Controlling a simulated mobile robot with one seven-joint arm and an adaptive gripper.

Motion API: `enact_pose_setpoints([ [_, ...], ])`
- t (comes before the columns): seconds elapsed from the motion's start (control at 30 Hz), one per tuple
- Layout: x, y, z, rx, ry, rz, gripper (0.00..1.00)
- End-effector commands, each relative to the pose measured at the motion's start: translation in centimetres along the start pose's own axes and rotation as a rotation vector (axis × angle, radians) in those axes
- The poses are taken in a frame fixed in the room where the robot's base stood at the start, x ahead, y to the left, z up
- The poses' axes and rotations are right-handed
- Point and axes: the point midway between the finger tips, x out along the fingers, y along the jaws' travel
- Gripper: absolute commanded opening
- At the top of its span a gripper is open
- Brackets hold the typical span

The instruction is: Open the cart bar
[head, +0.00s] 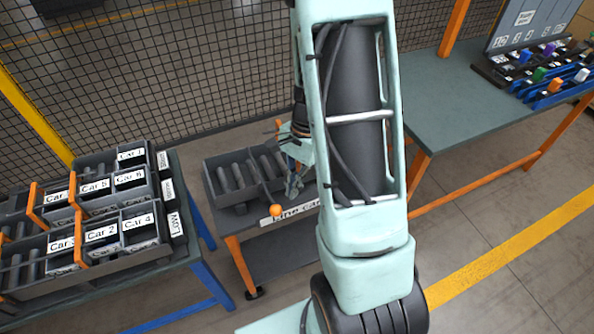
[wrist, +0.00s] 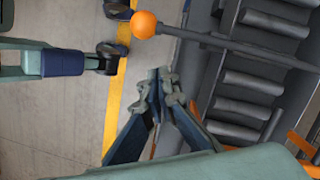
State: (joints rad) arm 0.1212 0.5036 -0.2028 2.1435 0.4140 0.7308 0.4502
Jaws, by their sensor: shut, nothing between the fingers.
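The cart bar (wrist: 240,46) is a thin dark rod with an orange ball knob (wrist: 145,24) at its end. In the wrist view it runs from the knob rightward across the roller deck of the line cart (wrist: 207,60). In the head view the knob (head: 276,210) sits at the cart's front edge, above the white cart label (head: 290,211). My gripper (wrist: 160,82) is shut and empty, with its fingertips together. It is apart from the bar, below the knob in the wrist picture. In the head view my gripper (head: 294,190) is over the cart's right part, partly hidden by my arm.
A blue-legged table (head: 190,240) at left holds dark bins with car labels (head: 122,225). A green-topped workbench (head: 470,100) with orange legs stands at right, with coloured items in racks (head: 555,85). A mesh fence (head: 190,70) stands behind. Floor is clear at lower right.

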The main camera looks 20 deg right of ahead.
Motion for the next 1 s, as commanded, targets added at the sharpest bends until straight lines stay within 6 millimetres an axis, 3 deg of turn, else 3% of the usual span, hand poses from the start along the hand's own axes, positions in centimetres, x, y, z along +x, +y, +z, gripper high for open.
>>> enact_pose_setpoints([
  [0.1, -0.2, -0.2, 1.9, -0.006, 0.001, -0.004, 0.00],
  [0.27, 0.1, -0.2, 3.0, -0.004, 0.003, -0.004, 0.00],
  [1.0, 0.2, -0.2, 3.5, 0.041, 0.000, -0.012, 0.00],
])
